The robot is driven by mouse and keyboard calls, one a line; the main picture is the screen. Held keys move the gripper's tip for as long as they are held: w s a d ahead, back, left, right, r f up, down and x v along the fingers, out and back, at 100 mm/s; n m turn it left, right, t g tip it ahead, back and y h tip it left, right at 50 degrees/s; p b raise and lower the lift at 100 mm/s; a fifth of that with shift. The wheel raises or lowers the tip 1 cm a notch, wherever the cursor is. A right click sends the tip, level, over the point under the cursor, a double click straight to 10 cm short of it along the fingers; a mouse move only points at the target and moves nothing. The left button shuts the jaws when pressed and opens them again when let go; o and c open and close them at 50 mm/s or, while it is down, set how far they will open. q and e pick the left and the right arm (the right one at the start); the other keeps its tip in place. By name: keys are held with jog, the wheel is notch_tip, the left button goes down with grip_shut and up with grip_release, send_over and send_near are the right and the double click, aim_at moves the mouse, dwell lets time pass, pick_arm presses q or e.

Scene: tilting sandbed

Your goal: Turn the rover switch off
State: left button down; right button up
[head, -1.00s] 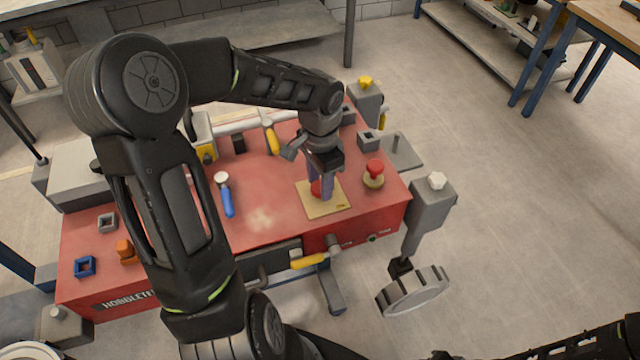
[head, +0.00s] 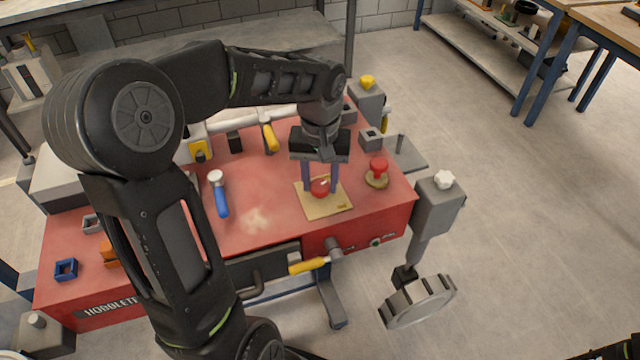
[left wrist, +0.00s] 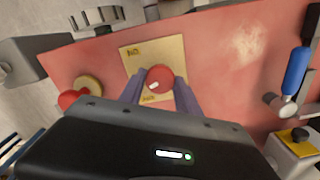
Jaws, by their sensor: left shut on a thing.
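The rover switch is a round red knob (head: 319,187) on a tan square plate (head: 336,206), set on the red rover's top near its right end. My left gripper (head: 320,189) points down with one finger on either side of the knob and is shut on it. The left wrist view shows the red knob (left wrist: 159,78) between the two purple-grey fingers (left wrist: 158,88). A short white mark shows on the knob's lower left there.
A red mushroom-shaped knob (head: 378,164) on a round base stands close right of the plate. A blue-handled tool (head: 221,202) lies to the left. Yellow-handled levers are at the back (head: 270,138) and front (head: 307,264). A grey wheel (head: 418,301) hangs off the right side.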

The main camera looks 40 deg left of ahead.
aim_at(320, 186)
pick_arm(q)
jog(key=n+b, duration=0.1)
jog(key=n, duration=0.4)
dwell(0.4)
jog(key=c, duration=0.9)
grip_release()
jog(key=shift+o, duration=0.2)
notch_tip(320, 186, up, 8)
jog(key=shift+f, duration=0.1)
